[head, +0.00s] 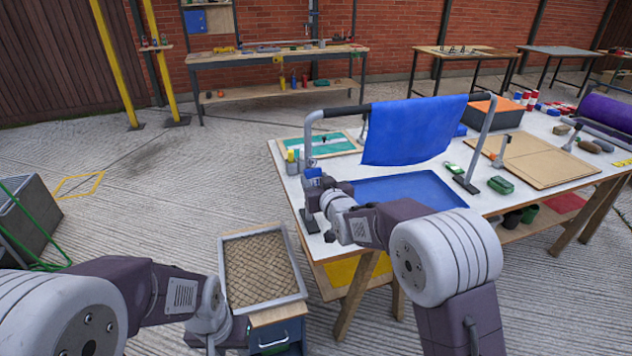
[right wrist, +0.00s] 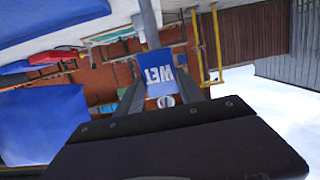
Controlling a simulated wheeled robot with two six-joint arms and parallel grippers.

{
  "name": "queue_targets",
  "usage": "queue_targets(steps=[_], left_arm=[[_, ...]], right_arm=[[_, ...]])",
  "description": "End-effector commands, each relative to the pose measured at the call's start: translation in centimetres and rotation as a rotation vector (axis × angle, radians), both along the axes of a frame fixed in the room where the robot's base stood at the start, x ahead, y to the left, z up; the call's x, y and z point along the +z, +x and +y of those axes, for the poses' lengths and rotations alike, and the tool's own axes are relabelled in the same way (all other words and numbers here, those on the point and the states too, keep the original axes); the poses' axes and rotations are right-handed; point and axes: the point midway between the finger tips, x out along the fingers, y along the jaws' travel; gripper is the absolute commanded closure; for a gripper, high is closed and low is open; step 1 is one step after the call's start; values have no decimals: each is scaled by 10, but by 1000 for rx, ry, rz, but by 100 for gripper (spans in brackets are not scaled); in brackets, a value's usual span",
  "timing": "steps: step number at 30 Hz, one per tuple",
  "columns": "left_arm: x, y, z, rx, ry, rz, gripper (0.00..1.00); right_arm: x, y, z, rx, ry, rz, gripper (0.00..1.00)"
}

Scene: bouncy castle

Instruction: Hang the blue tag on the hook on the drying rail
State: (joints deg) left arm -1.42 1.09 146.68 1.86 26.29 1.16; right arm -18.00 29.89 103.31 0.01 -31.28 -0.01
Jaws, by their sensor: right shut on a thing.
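The blue tag (right wrist: 160,72) with white lettering reading WET sits between the fingers of my right gripper (right wrist: 159,92) in the right wrist view. The gripper is shut on it. In the head view my right gripper (head: 318,184) is beside the left post of the drying rail (head: 309,150), and the tag there is small and partly hidden. The rail is a grey tube frame with dark sleeves and a blue cloth (head: 412,130) over its bar. I cannot make out the hook. My left gripper (head: 216,338) is low beside a small cabinet; its fingers are unclear.
A green screen board (head: 318,145) and small bottles (head: 293,160) are close to the left post. A cabinet with a woven-patterned top (head: 260,268) stands in front.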

Motion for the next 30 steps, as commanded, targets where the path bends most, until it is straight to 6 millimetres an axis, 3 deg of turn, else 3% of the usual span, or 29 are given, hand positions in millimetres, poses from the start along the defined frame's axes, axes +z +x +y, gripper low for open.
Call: queue_targets(steps=[6,7,9,20,30], left_arm=[[0,0,0,0,0,0,64],[0,0,0,0,0,0,64],[0,0,0,0,0,0,64],[0,0,0,0,0,0,64],[-2,0,0,0,0,0,64]], right_arm=[[0,0,0,0,0,0,100],[0,0,0,0,0,0,47],[0,0,0,0,0,0,30],[1,-4,-1,0,0,0,30],[15,-67,-22,0,0,-1,30]])
